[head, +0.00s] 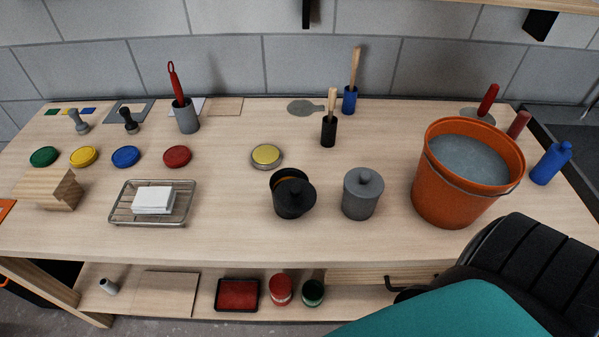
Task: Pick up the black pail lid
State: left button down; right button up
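The black pail lid (303,201) is a dark disc with a raised knob. It sits askew on the black pail (287,212) near the middle of the bench front, shifted to the front right and seemingly tilted. Part of the pail's opening shows behind it, with something yellowish inside. Lid and pail are nearly the same black, so their exact contact is hard to tell. Neither of my grippers shows in the head view.
A grey lidded pot (361,197) stands close to the right of the black pail. An orange bucket (441,194) of greyish contents is further right. A wire rack (183,208) with white blocks lies left. A yellow-topped tin (266,157) stands behind. The bench front left of the pail is clear.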

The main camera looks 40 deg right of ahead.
aim_at(293, 196)
jog(key=k+l+u, duration=0.3)
jog(key=k+l, duration=0.15)
jog(key=l, duration=0.15)
jog(key=k+l+u, duration=0.3)
jog(key=k+l, duration=0.2)
